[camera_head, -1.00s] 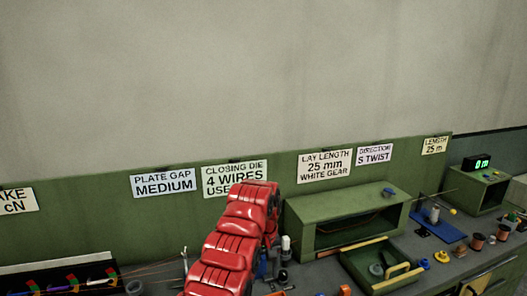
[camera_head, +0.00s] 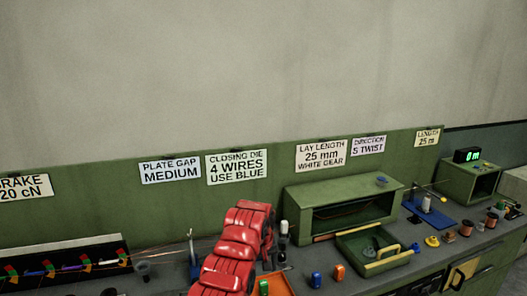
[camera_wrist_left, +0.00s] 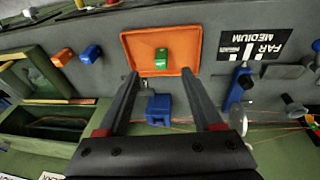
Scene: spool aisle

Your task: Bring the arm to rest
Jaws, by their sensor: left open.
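My left arm's red links (camera_head: 236,250) rise from the lower edge of the head view, in front of the bench; its gripper is hidden there. In the left wrist view my left gripper (camera_wrist_left: 160,76) is open, its two dark fingers spread with nothing clamped between them. Beyond the fingertips is an orange tray (camera_wrist_left: 187,47) with a green block (camera_wrist_left: 161,58) in it. A blue block (camera_wrist_left: 158,109) shows in the gap between the fingers; I cannot tell its distance from them. My right gripper is in neither view.
A green open-fronted housing (camera_head: 340,197) stands on the bench, with a green tray (camera_head: 352,242) in front. A blue piece (camera_head: 316,279) and an orange piece (camera_head: 339,271) lie near it. Spools (camera_head: 466,228) stand at the right. A black rack (camera_head: 62,268) is at the left.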

